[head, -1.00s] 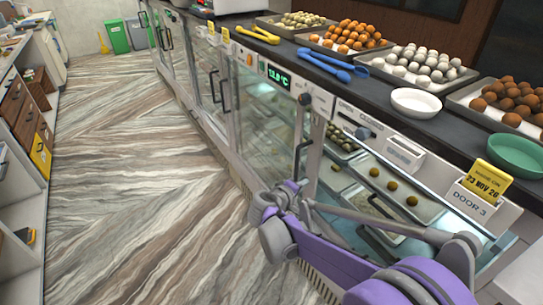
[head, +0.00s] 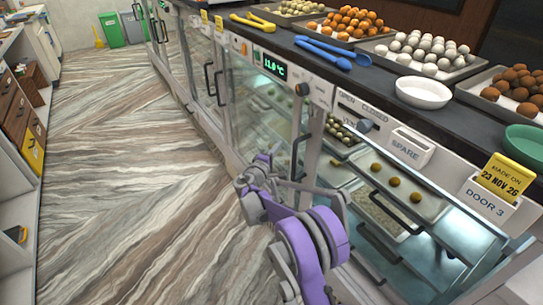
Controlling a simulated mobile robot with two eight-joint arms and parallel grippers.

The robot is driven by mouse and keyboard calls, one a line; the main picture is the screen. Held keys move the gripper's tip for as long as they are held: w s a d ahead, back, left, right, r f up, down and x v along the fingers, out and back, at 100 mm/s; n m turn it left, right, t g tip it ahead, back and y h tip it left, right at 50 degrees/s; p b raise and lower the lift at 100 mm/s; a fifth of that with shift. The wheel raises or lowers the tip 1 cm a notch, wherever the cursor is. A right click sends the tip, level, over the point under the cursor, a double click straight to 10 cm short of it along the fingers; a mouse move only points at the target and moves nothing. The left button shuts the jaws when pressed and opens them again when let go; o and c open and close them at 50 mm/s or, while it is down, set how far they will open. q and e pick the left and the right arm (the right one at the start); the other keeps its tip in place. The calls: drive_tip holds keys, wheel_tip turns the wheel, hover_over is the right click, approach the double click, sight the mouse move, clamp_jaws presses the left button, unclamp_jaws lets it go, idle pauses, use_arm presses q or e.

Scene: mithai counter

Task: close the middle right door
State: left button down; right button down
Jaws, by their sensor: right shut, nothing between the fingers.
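The glass-fronted counter (head: 235,100) runs diagonally through the head view. A glass door with a dark upright handle (head: 299,150) is below the temperature display, just beyond my right gripper. To its right, the front below the "SPARE" label shows trays of sweets and a long dark handle (head: 395,206) across them; I cannot tell how far the door there stands open. My right gripper (head: 263,163) is shut and empty, in front of the counter. Its purple and grey arm hides the lower part of the front. I cannot tell if it touches a door. My left gripper is not in view.
The dark countertop (head: 300,52) holds trays of sweets, a white bowl (head: 424,93), a green bowl (head: 524,143), and blue (head: 325,55) and yellow tongs (head: 253,21). The marbled floor (head: 120,180) is open to the left, as far as wooden drawers (head: 20,110).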

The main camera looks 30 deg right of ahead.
drive_tip(key=shift+s+d, duration=0.6)
drive_tip(key=shift+s, duration=0.15)
drive_tip(key=shift+s+d, duration=0.55)
drive_tip(key=shift+s, duration=0.2)
